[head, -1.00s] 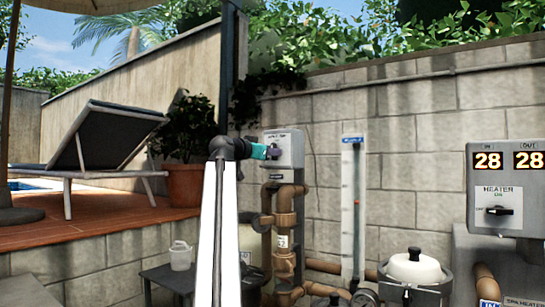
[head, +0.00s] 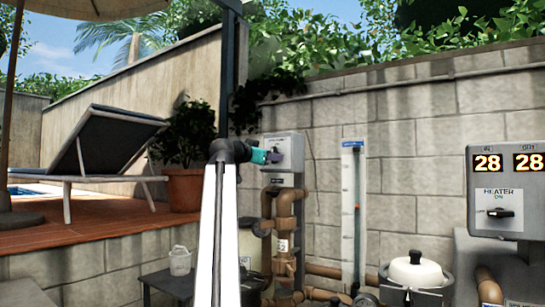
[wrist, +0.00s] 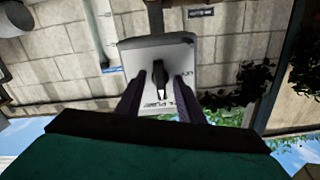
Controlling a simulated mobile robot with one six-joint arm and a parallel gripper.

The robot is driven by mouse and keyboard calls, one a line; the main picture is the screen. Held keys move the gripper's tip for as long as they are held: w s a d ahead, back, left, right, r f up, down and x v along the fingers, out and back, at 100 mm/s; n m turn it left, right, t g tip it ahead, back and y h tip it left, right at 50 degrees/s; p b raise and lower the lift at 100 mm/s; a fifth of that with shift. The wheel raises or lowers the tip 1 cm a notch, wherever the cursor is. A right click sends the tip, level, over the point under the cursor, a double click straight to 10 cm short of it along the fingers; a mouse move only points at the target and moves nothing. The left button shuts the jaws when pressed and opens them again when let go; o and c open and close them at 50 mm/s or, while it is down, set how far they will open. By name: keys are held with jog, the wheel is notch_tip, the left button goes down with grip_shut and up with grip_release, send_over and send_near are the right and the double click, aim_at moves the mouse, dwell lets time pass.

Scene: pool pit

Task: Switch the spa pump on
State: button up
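A grey switch box (head: 286,143) with a dark rotary knob is fixed to the block wall in the head view, above brown pipes. In the wrist view the box (wrist: 188,52) appears upside down, with a black knob (wrist: 160,82) in its middle. The lettering on it is too blurred to read fully. My gripper (head: 273,157) is in front of the box, and its teal body shows in the head view. In the wrist view my gripper's (wrist: 160,80) two dark fingers are apart, one on each side of the knob, with gaps visible. I cannot tell how close in depth the tips are.
A heater panel (head: 486,212) with two displays reading 28 is on the right. A clear flow tube (head: 348,205) hangs on the wall beside the switch box. A white-lidded pump strainer (head: 416,269) stands low right. A lounger (head: 95,155) and potted plant are left.

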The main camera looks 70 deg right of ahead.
jog(key=v, duration=0.7)
jog(key=shift+p, duration=0.35)
